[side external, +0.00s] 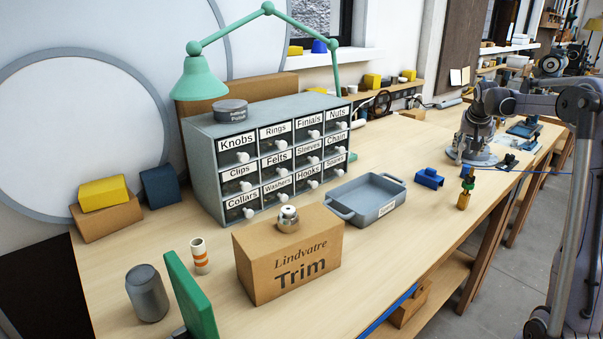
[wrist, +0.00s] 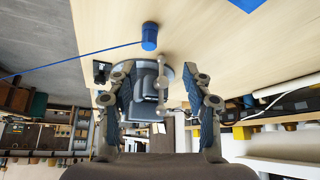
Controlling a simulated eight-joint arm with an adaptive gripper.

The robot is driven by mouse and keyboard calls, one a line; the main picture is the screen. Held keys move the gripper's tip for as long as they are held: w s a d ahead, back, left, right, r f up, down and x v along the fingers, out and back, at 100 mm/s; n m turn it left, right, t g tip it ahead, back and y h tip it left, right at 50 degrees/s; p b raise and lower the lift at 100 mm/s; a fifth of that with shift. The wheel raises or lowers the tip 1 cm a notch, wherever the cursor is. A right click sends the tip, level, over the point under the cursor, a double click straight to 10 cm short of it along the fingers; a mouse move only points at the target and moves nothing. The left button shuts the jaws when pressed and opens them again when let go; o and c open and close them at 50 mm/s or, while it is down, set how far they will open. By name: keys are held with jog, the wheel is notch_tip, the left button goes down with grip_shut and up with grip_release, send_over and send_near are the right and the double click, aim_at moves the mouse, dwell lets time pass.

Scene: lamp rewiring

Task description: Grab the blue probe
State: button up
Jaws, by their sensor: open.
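The blue probe (wrist: 149,36) shows in the wrist view as a short blue cylinder at the top centre. A thin blue cable runs from it to the left edge. My gripper (wrist: 157,75) is open, with its two fingers apart and no object held between them. The probe appears beyond the fingertips, apart from them. In the side external view a blue cable (side external: 545,172) runs to a small upright green and brass item (side external: 465,190) near the bench's front edge. I cannot clearly make out the probe there.
A blue block (side external: 430,179) and a grey tray (side external: 367,198) sit on the bench. The Trim box (side external: 287,262) and drawer cabinet (side external: 270,155) stand farther left. Bare bench lies between tray and blue block.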

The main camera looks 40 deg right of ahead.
aim_at(467, 166)
jog(key=x, duration=0.4)
jog(key=s+d+x, duration=0.1)
jog(key=x, duration=0.1)
jog(key=shift+d, duration=0.1)
jog(key=shift+s+x, duration=0.15)
jog(key=shift+x, duration=1.15)
jog(key=shift+s+x, duration=0.1)
jog(key=shift+x, duration=1.2)
jog(key=shift+f, duration=0.15)
grip_shut()
